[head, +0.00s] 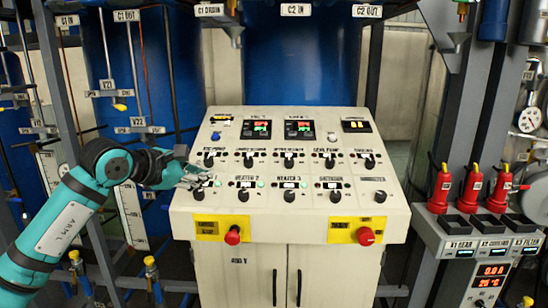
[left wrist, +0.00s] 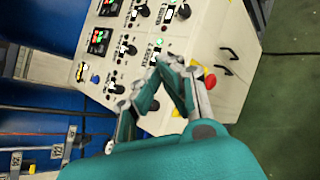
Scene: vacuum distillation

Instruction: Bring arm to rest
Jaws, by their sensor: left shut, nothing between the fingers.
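My left arm (head: 66,215) comes in from the left and reaches to the control panel. My left gripper (head: 196,176) is at the panel's left side, near the lower row of knobs. In the left wrist view the left gripper (left wrist: 165,66) has its fingers together at the tips, with nothing between them. The control panel (head: 300,215) is a cream sloped console with rows of black knobs and two red digital displays. I cannot tell whether the fingertips touch the panel. My right gripper is not in view.
Two red buttons (head: 232,235) on yellow plates sit on the panel's front. Blue tanks (head: 300,60) and pipes are behind. Green floor (left wrist: 285,110) shows clear beside the cabinet in the left wrist view.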

